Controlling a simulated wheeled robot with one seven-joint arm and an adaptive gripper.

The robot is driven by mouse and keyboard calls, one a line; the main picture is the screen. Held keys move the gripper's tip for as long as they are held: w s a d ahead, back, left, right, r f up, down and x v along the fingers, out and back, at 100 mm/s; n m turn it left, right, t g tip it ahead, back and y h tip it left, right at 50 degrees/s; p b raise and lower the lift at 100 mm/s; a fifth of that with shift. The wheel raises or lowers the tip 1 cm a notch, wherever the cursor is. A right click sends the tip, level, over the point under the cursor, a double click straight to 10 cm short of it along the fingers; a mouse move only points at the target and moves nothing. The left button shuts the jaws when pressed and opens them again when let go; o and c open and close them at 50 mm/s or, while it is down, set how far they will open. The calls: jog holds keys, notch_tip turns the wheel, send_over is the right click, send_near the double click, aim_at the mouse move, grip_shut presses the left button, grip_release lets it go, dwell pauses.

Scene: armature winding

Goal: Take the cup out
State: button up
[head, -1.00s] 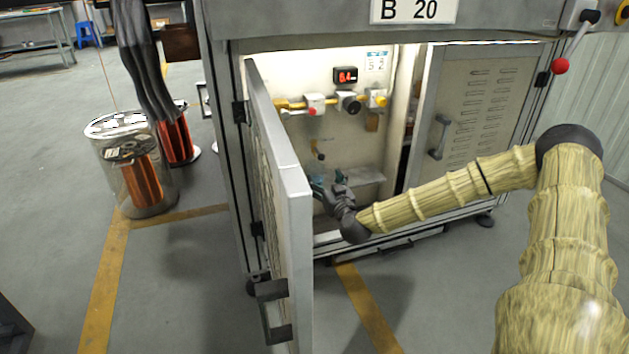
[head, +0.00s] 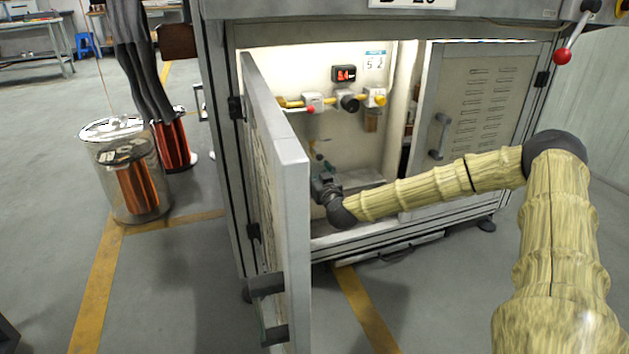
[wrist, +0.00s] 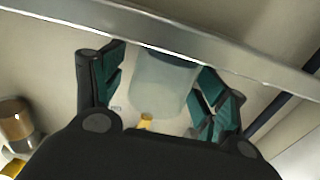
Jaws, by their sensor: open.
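The cup (wrist: 160,85) is a pale, translucent vessel in the wrist view, close in front of my gripper. My gripper (wrist: 162,72) has its two teal-padded fingers spread, one on each side of the cup. A gap shows on the left; on the right the finger overlaps the cup's edge, and I cannot tell whether it touches. In the head view my gripper (head: 322,183) is inside the open cabinet (head: 360,140), low and just behind the left door. The cup cannot be made out clearly there.
The open cabinet door (head: 285,200) stands close left of my gripper. Valves on a yellow pipe (head: 330,102) and a red-digit display (head: 344,73) are above. In the wrist view a metal bar (wrist: 165,35) crosses beyond the fingers.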

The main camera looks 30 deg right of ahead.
jog(key=c, duration=1.1)
jog(key=shift+o, duration=0.2)
jog(key=shift+r, duration=0.15)
jog(key=shift+r+p, duration=1.7)
jog(key=shift+r, duration=0.15)
jog(key=s+d+p, duration=0.2)
jog(key=s+p, duration=0.2)
jog(key=s, duration=0.3)
jog(key=s+d+r+p, duration=0.1)
jog(key=s+p, duration=0.3)
jog(key=s, duration=0.4)
jog(key=shift+s+d, duration=0.15)
jog(key=shift+d, duration=0.7)
